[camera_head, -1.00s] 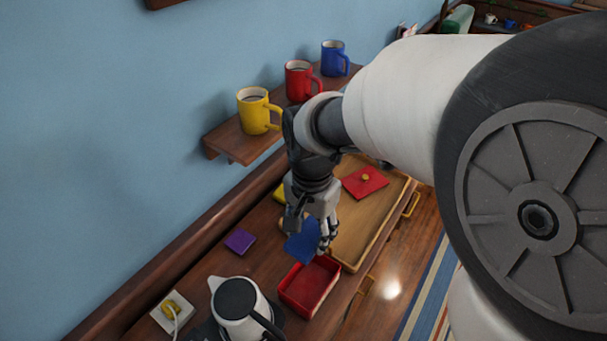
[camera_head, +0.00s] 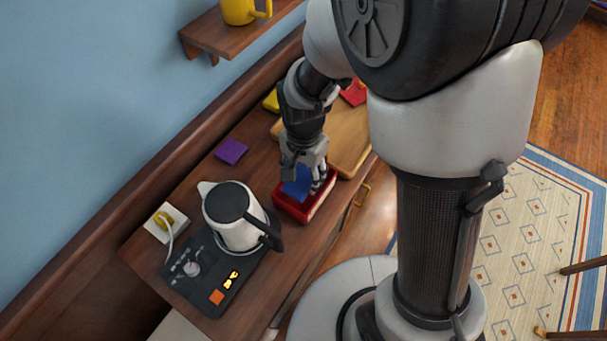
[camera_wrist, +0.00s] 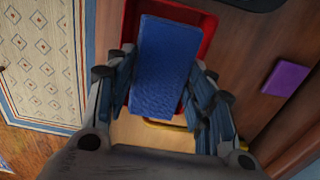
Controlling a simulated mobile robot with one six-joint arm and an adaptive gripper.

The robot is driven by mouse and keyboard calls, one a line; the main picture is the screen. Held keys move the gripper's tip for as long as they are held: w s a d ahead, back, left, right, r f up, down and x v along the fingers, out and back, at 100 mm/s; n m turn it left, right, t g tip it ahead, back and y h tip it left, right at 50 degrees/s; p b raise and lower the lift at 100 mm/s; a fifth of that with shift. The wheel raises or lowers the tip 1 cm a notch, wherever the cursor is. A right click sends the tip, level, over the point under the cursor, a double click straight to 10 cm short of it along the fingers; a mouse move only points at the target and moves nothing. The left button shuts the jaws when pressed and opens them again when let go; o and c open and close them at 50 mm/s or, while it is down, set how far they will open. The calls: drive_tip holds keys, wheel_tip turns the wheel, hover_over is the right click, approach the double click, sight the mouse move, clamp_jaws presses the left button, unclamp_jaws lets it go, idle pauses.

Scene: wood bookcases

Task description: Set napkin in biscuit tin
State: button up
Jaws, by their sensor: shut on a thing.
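A blue napkin (camera_wrist: 165,65) is held between the fingers of my gripper (camera_head: 308,172). In the head view the blue napkin (camera_head: 297,184) is at the open red biscuit tin (camera_head: 323,203), over or inside its opening; I cannot tell whether it touches the bottom. In the wrist view the red tin (camera_wrist: 208,30) shows around the far end of the napkin. My gripper (camera_wrist: 165,92) is shut on the napkin, one finger on each side. A red lid with a knob (camera_head: 354,94) lies on the wooden tray, partly hidden by my arm.
A white kettle (camera_head: 232,218) stands on a dark base just left of the tin. A purple cloth (camera_head: 231,151) and a yellow one (camera_head: 271,100) lie toward the wall. A wooden tray (camera_head: 348,140) is behind the tin. A shelf with a yellow mug (camera_head: 240,11) is above.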

sight(304, 177)
drive_tip(key=shift+f, duration=1.2)
drive_tip(key=shift+f+b, duration=0.65)
drive_tip(key=shift+b, duration=0.05)
drive_tip(key=o, duration=0.6)
drive_tip(key=shift+r, duration=0.15)
